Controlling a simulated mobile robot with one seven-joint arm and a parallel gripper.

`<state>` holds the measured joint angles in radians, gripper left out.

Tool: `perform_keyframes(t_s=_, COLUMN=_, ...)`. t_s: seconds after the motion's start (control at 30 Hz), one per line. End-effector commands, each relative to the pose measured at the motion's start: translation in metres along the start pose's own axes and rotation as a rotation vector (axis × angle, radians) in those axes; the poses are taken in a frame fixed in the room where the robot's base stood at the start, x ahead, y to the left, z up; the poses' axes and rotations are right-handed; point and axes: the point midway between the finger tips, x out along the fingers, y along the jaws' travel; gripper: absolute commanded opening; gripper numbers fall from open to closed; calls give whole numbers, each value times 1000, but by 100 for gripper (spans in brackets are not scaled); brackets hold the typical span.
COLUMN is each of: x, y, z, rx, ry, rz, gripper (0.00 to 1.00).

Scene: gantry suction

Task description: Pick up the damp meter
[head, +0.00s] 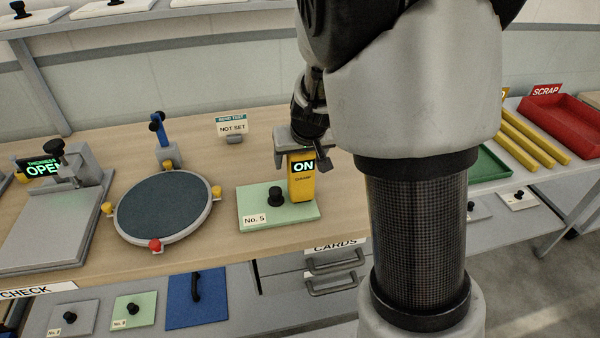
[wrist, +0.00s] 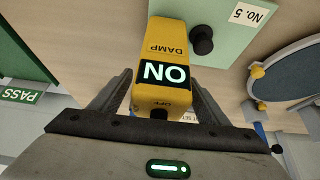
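The damp meter (head: 301,183) is a yellow upright block with a lit "ON" display, and it stands on the green No. 5 plate (head: 246,205). In the wrist view the damp meter (wrist: 165,55) shows the words DAMP and OFF. My gripper (head: 303,163) is above it, with one finger on either side of its upper part. The wrist view shows the two fingers of my gripper (wrist: 163,80) beside the meter, with a slight gap visible, so it looks open. The finger tips' far faces are partly hidden by the meter.
A black knob (head: 275,196) rises from the plate beside the meter. A round dark turntable (head: 164,207) with coloured knobs is to the left, and a NOT SET sign (head: 232,127) stands behind. A red SCRAP tray (head: 560,122) is far right. Bare wooden bench lies in front of the plate.

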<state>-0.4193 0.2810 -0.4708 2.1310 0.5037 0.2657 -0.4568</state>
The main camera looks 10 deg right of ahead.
Motion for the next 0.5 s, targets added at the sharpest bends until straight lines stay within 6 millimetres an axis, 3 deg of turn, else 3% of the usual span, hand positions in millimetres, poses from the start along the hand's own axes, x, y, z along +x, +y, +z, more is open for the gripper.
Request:
perform_keyframes(t_s=0.03, x=0, y=0, z=0, rx=0, ry=0, rz=0, gripper=60)
perform_keyframes(t_s=0.37, x=-1, y=0, z=-1, rx=0, ry=3, rz=0, gripper=6)
perform_keyframes(t_s=0.5, x=-1, y=0, z=-1, rx=0, ry=3, rz=0, gripper=6)
